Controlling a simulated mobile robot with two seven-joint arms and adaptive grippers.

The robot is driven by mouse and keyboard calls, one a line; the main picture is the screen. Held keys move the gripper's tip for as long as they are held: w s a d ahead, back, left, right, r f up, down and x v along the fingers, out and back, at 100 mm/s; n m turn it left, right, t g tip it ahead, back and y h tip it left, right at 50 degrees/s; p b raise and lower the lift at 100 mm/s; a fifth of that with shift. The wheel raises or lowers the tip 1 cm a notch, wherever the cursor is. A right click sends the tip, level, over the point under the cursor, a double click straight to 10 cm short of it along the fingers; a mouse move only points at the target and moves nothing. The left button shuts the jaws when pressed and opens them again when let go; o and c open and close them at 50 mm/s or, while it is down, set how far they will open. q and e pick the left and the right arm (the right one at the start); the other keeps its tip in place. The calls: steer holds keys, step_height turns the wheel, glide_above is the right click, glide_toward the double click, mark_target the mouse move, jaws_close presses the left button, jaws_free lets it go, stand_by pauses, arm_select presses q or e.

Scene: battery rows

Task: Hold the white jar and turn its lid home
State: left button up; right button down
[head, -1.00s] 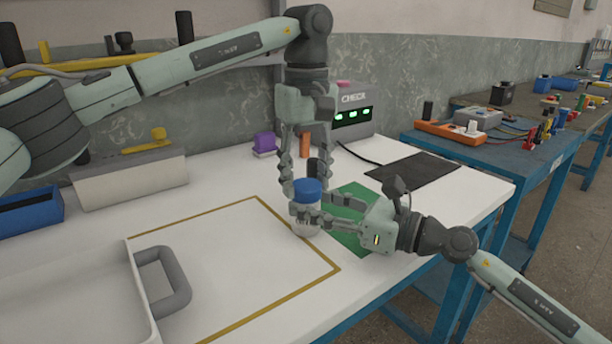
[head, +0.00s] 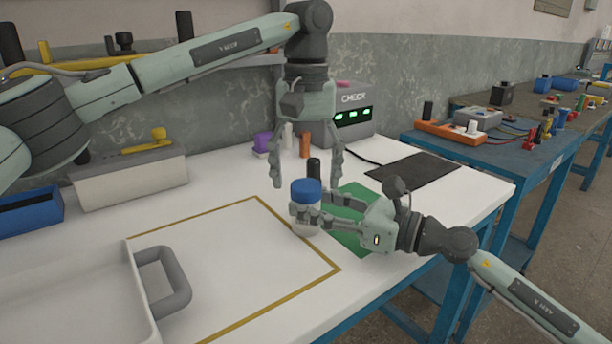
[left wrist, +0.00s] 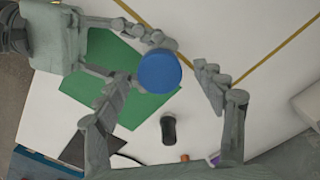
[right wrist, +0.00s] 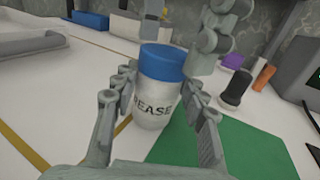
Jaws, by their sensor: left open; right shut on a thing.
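The white jar (head: 306,226) stands upright on the white table with a blue lid (head: 306,190) on top. Part of its dark lettering shows in the right wrist view (right wrist: 155,110). My right gripper (head: 310,212) is shut around the jar's body from the right, below the lid. My left gripper (head: 307,178) points down from above and is open, its fingers spread to either side of the lid and apart from it. In the left wrist view the blue lid (left wrist: 160,71) lies between the open fingers. How far the lid is screwed down cannot be told.
A dark cylinder (left wrist: 168,129) stands just behind the jar, near the green mat (head: 345,235). A grey CHECK box (head: 352,118), an orange cylinder (head: 305,146) and a purple item (head: 262,143) stand behind. A white tray (head: 140,300) is at front left. The yellow-outlined area is clear.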

arm_select(q)
step_height(320, 180, up, 12)
steer(key=shift+f, duration=0.25)
arm_select(e)
steer(key=c, duration=0.8)
jaws_free()
steer(key=shift+o, duration=0.2)
steer(key=v, duration=1.2)
arm_select(q)
steer(key=shift+d, duration=0.1)
arm_select(e)
steer(key=shift+d, duration=0.1)
